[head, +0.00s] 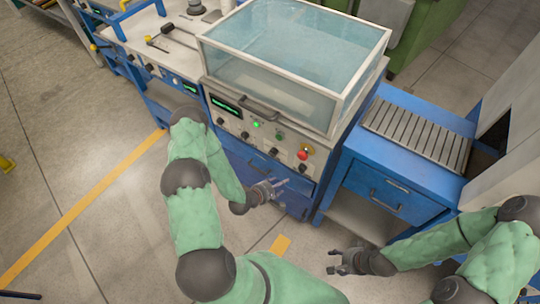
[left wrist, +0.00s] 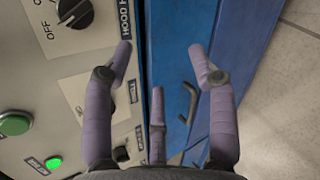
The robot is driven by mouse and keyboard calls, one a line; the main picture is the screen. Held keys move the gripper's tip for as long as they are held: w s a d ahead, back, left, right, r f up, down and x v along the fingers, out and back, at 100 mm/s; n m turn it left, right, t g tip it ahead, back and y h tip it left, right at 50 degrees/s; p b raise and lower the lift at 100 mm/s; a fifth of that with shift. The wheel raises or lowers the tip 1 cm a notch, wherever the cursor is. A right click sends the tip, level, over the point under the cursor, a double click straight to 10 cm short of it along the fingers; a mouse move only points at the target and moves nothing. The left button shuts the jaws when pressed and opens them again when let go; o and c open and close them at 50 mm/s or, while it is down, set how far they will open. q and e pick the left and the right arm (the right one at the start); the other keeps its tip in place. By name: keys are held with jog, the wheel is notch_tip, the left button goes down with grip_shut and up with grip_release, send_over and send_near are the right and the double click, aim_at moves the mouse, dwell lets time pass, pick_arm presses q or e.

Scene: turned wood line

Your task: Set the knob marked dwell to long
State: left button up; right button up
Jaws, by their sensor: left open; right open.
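The control panel (head: 262,135) of the glass-hooded machine carries a row of dark knobs, among them a left knob (head: 220,121), a middle knob (head: 245,135) and a right knob (head: 272,152). Their labels are too small to read there. In the left wrist view a knob (left wrist: 75,12) sits by the words OFF and HOOD. Another knob (left wrist: 78,108) is partly behind a finger, and a third (left wrist: 121,153) is lower. I cannot tell which is dwell. My left gripper (head: 274,188) is open and empty, in front of the blue doors below the panel. My right gripper (head: 343,262) is open and empty, low over the floor.
A glass hood (head: 295,60) stands above the panel, with a handle at its front. A red stop button (head: 303,154) and green buttons (left wrist: 15,123) share the panel. A blue roller stand (head: 395,150) is to the right. The floor in front is clear.

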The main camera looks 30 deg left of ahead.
pick_arm(q)
jog(key=a+r+n+t, duration=0.1)
jog(key=a+n+t, duration=0.2)
jog(key=n, duration=0.2)
jog(key=n+t+y, duration=0.2)
jog(key=n+t, duration=0.2)
jog(key=n, duration=0.4)
send_near(273, 153)
jog(key=w+b, duration=0.2)
jog(key=w, duration=0.6)
jog(key=shift+w+d+f, duration=0.25)
jog(key=shift+w+f, duration=0.1)
jog(key=shift+f, duration=0.05)
pick_arm(e)
jog(key=shift+d+f, duration=0.2)
jog(key=shift+f, duration=0.35)
jog(key=shift+d+f, duration=0.2)
jog(key=shift+f, duration=0.35)
pick_arm(q)
jog(key=c, duration=1.1)
